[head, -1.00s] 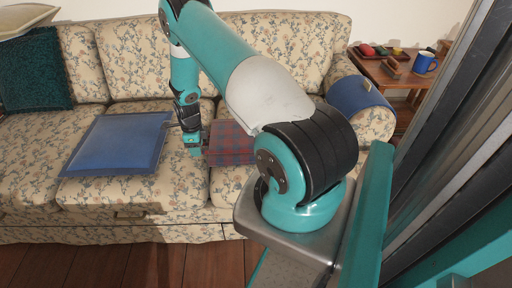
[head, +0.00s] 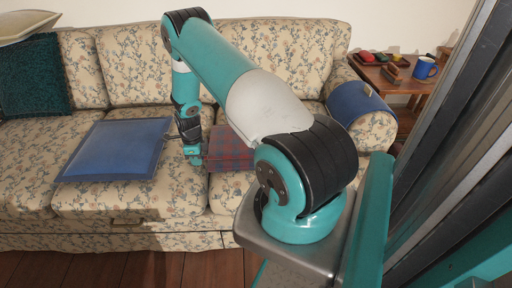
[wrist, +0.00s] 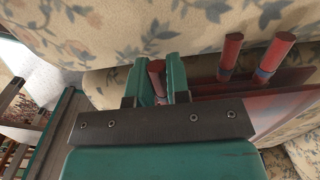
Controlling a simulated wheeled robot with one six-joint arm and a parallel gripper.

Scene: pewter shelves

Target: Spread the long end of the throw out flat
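The throw (head: 232,150) is a folded red and blue plaid cloth lying on the sofa seat right of the blue cushion. My gripper (head: 196,160) is low at the throw's left edge. In the wrist view, several red rod-like tassels stick out from the throw (wrist: 292,105). My gripper (wrist: 157,85) has one tassel (wrist: 157,70) between its two teal fingers, with no clear gap on either side, so it looks shut on it. The other two tassels (wrist: 230,55) are free to the right. The throw's right part is partly hidden by my arm.
A flat blue cushion (head: 115,150) lies left of my gripper on the floral sofa (head: 85,205). A teal pillow (head: 32,75) is at far left. A blue cloth (head: 360,99) covers the right armrest. A side table (head: 392,85) holds a blue mug (head: 425,68).

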